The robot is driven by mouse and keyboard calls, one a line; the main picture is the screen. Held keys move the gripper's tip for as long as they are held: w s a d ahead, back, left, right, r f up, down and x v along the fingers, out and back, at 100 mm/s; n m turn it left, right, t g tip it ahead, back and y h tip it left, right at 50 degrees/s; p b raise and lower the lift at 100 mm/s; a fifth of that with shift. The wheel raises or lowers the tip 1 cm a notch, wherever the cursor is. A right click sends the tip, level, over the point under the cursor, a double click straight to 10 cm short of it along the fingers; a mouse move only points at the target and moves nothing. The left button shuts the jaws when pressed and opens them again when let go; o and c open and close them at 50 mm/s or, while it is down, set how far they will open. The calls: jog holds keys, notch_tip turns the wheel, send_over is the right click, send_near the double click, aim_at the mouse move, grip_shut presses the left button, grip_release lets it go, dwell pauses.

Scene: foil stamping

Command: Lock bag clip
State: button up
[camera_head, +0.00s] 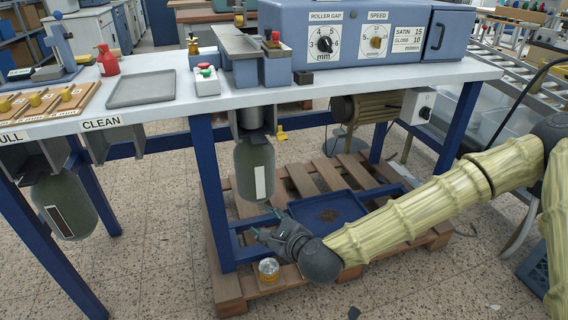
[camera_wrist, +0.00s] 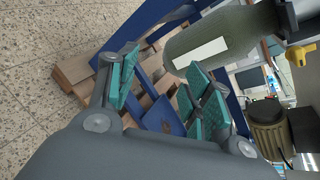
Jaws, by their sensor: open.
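A grey-green bag or canister (camera_head: 255,168) with a white label hangs under the bench below a dark collar (camera_head: 252,118). A small yellow lever (camera_head: 281,134) sticks out to the right of the collar; it looks like the bag clip, but I cannot tell whether it is locked. In the wrist view the bag (camera_wrist: 212,42) is at the upper right, with the yellow lever (camera_wrist: 297,54) beyond it near the edge. My gripper (camera_head: 266,222) is open and empty, below the bag and apart from it. Its teal finger pads (camera_wrist: 165,88) stand wide apart in the wrist view.
A blue tray (camera_head: 325,210) lies on a wooden pallet (camera_head: 300,180) under the bench. Blue bench legs (camera_head: 210,190) stand close to my gripper. A yellow-topped lamp (camera_head: 268,268) sits at the pallet's front. Another bag (camera_head: 64,205) hangs at the left.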

jog(key=w+d+r+m+t+b, duration=0.2)
jog(key=w+r+m+b, duration=0.2)
jog(key=w+r, duration=0.1)
jog(key=m+t+h+b, duration=0.2)
jog(key=m+t+b, duration=0.2)
jog(key=m, duration=0.2)
send_near(284, 138)
jog(key=b+x, duration=0.2)
jog(key=x, duration=0.7)
jog(key=shift+w+a, duration=0.15)
jog(key=shift+w, duration=0.1)
jog(key=c, duration=1)
